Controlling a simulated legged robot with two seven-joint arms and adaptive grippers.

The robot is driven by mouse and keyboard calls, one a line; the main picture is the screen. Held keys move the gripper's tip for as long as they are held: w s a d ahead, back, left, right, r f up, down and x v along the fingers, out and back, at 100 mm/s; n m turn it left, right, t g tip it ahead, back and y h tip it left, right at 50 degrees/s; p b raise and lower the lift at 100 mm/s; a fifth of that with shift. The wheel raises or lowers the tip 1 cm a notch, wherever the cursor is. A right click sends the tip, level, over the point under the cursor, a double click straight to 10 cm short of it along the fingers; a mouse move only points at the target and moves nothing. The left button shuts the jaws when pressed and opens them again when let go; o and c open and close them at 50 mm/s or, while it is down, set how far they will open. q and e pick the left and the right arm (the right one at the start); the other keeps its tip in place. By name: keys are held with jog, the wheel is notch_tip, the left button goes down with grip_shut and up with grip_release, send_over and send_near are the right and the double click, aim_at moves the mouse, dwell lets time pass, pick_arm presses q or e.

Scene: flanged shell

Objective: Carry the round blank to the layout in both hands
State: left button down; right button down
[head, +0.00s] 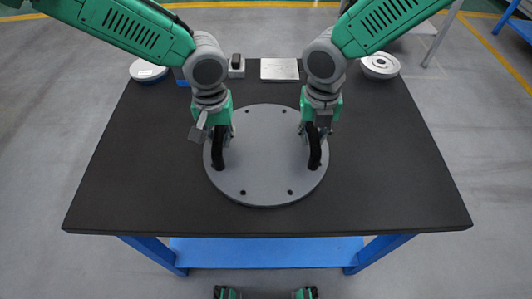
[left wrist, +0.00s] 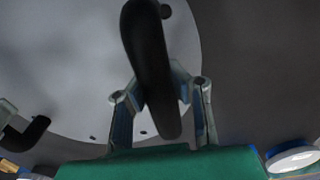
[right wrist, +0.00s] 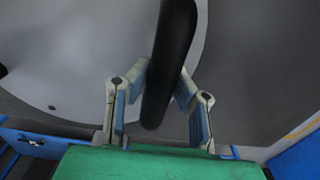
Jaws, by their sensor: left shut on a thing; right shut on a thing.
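The round blank (head: 266,170) is a flat grey disc with small holes near its rim and two black handles. It is over the middle of the dark table top; I cannot tell whether it touches the table. My left gripper (head: 220,138) is shut on the left black handle (head: 218,150), which also shows between the fingers in the left wrist view (left wrist: 150,60). My right gripper (head: 317,132) is shut on the right black handle (head: 314,150), also seen in the right wrist view (right wrist: 170,60). The gripped parts of the handles are partly hidden. I cannot identify the layout.
The table (head: 120,185) has bare room left, right and in front of the disc. Along its back edge are a round white-topped piece (head: 147,70), a small grey block (head: 237,66), a silver plate (head: 279,69) and a round metal part (head: 380,66).

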pick_arm(q)
jog(key=shift+d+f, duration=0.15)
jog(key=shift+d, duration=0.1)
pick_arm(e)
jog(key=shift+f, duration=0.2)
pick_arm(q)
jog(key=c, duration=1.7)
grip_release()
jog(key=shift+c, duration=0.2)
pick_arm(e)
jog(key=c, duration=1.6)
grip_release()
jog(key=shift+d, duration=0.15)
pick_arm(q)
jog(key=shift+o, duration=0.8)
jog(key=shift+d, duration=0.15)
pick_arm(e)
jog(key=shift+o, duration=0.8)
jog(key=shift+d, duration=0.1)
pick_arm(q)
jog(key=shift+s+d, duration=0.1)
jog(key=shift+s, duration=0.05)
pick_arm(e)
jog(key=shift+s+d, duration=0.1)
jog(key=shift+d, duration=0.05)
